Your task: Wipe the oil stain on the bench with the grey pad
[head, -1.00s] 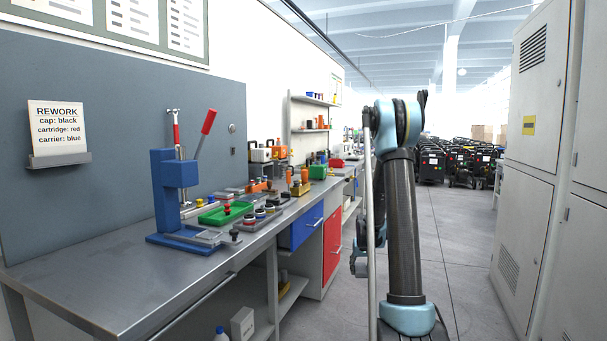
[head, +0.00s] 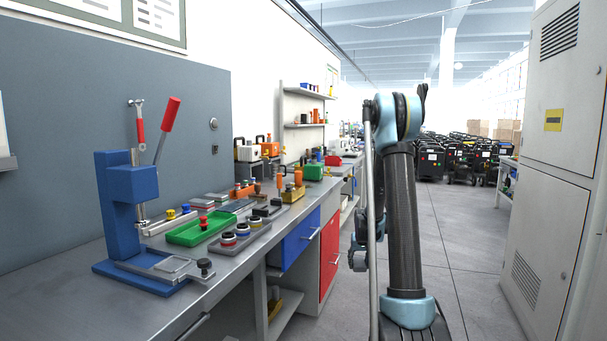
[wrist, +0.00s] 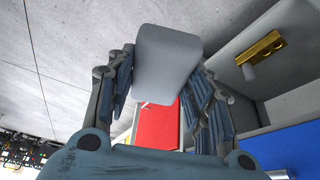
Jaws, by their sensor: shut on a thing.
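My gripper (wrist: 165,90) is shut on the grey pad (wrist: 167,62) in the wrist view. The pad is a light grey rounded block held between the two fingers, above the floor. In the head view my gripper (head: 358,258) hangs low beside my arm, right of the bench, and the pad cannot be made out there. The steel bench (head: 50,290) runs along the left side. I cannot make out an oil stain on the part of the bench in view.
A blue press (head: 125,205) stands on the near bench. A green tray (head: 200,229) and several small parts lie beyond it. Blue (head: 300,240) and red (head: 329,255) drawer fronts are under the bench. A grey cabinet (head: 545,190) stands right. The aisle floor (head: 460,250) between is clear.

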